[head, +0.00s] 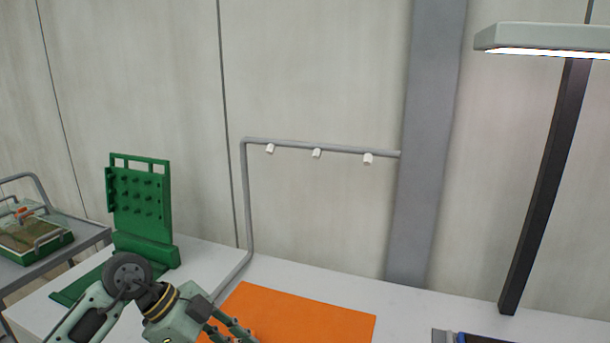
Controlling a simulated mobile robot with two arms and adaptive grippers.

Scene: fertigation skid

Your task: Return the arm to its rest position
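My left arm comes in from the lower left, bent at a dark round joint. My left gripper (238,334) points to the lower right, over the left part of an orange mat (310,312). Its fingertips are at the bottom edge of the picture, partly cut off, so I cannot tell whether they are open or shut or hold anything. My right arm and gripper are not in view.
A green pegboard stand (140,200) is on the white bench (400,300) behind my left arm. A grey pipe (330,149) with white nozzles runs along the wall. A lamp post (545,190) stands right. A cart (85,250) holds a tray at far left.

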